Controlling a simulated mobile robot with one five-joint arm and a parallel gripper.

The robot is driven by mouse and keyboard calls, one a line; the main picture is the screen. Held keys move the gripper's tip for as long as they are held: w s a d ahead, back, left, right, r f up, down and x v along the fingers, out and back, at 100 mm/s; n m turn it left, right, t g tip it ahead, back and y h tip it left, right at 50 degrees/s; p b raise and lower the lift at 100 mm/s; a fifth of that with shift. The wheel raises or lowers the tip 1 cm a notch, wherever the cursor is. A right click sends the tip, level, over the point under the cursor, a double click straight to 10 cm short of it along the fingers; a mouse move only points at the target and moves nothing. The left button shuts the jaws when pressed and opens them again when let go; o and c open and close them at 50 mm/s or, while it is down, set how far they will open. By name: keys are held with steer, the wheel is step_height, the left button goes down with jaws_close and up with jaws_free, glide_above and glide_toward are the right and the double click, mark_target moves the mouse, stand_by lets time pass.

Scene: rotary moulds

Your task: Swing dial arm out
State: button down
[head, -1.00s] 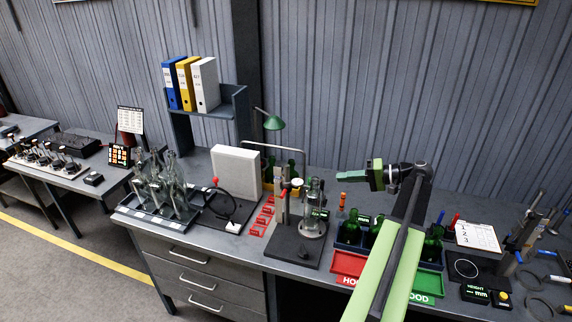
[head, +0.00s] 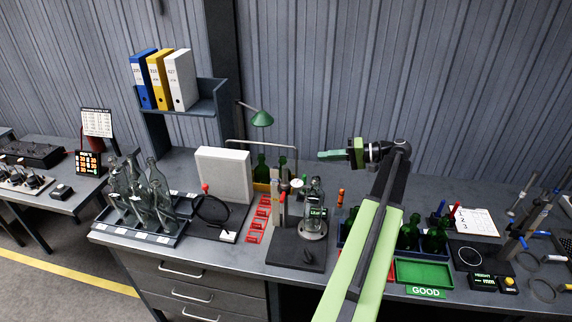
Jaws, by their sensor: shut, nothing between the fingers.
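The gauge stand has an upright post (head: 281,212) on a dark base plate (head: 297,251). A small white round dial (head: 298,184) sits beside the post's top, on the side toward the bottle; its arm is too small to make out clearly. My gripper (head: 320,155) is shut and empty. It points left, above and right of the dial in the picture, apart from it. My green arm hides part of the bench to the right of the stand.
A tray of clear bottles (head: 138,230), a white block (head: 224,175) and red holders (head: 254,235) lie left of the stand. Green bottles (head: 410,235) and a green GOOD tray (head: 424,273) are to the right. A green lamp (head: 261,118) stands behind.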

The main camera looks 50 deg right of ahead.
steer(key=s+a+b+x, duration=0.1)
steer(key=a+b+x, duration=0.1)
steer(key=x, duration=1.1)
steer(key=shift+a+f+b, duration=0.3)
steer(key=shift+f+b, duration=0.05)
steer(key=shift+b, duration=0.55)
steer(key=shift+s+d, duration=0.15)
steer(key=shift+d, duration=0.1)
